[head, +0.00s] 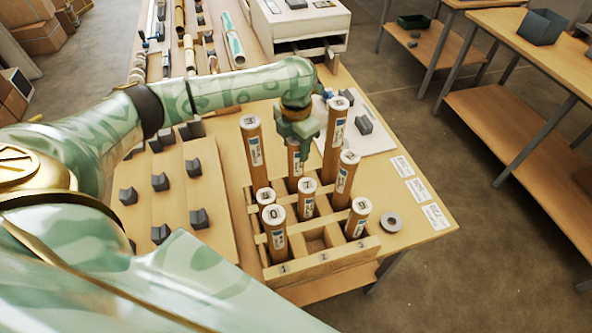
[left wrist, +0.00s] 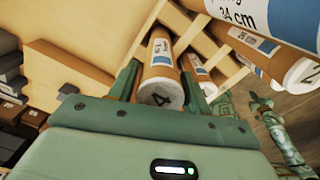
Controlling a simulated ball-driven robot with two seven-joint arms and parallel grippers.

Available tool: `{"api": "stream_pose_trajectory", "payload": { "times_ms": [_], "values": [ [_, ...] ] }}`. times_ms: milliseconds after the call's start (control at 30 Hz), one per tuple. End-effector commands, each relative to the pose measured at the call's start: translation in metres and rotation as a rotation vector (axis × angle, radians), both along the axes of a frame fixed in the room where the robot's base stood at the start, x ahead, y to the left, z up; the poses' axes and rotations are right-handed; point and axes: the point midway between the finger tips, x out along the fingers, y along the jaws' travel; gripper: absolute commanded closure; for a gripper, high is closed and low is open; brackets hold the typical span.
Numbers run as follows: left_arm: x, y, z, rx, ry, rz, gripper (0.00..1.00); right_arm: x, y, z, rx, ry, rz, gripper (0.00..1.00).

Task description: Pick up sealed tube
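Several brown cardboard tubes with white caps and blue-and-white labels stand upright in a wooden rack (head: 330,259). My left gripper (head: 297,135) points down over a shorter tube (head: 294,172) in the rack's back part. In the left wrist view this tube (left wrist: 160,72) has a white cap marked 4 and lies between my two fingers (left wrist: 160,85). A small gap shows beside the tube, so the fingers look open around it. Taller tubes stand on both sides, at left (head: 252,150) and right (head: 334,135). A green patterned arm part shows small in the left wrist view; its gripper is unclear.
A board with grey blocks (head: 160,182) lies left of the rack. A tape roll (head: 391,222) and white label cards (head: 417,190) lie to its right. A white machine (head: 300,22) stands behind. Neighbouring tubes crowd my left gripper closely.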

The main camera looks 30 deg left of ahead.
Motion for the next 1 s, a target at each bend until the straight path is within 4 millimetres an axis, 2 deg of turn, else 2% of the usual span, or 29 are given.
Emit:
{"api": "stream_pose_trajectory", "payload": {
  "times_ms": [33,100,167,367,467,800,1000],
  "values": [
    [0.0,0.0,0.0,0.0,0.0,0.0,0.66,0.0,0.0,0.0,0.001,0.0,0.0,1.0],
    [0.0,0.0,0.0,0.0,0.0,0.0,0.85,0.0,0.001,0.0,0.001,0.0,0.0,1.0],
    [0.0,0.0,0.0,0.0,0.0,0.0,1.0,0.0,0.001,0.0,0.001,0.0,0.0,1.0],
    [0.0,0.0,0.001,0.0,-0.001,0.0,1.0,0.0,0.001,0.0,0.001,0.0,0.0,1.0],
    [0.001,0.0,0.009,-0.002,-0.003,0.0,1.0,0.0,0.001,0.002,0.001,-0.001,0.0,1.0],
    [0.001,0.0,0.081,-0.001,-0.003,0.002,1.0,0.001,0.001,0.014,0.001,-0.002,0.001,1.0],
    [0.0,0.0,0.107,-0.001,0.0,0.002,1.0,0.001,0.001,0.027,0.001,-0.003,0.0,1.0]
  ]
}}
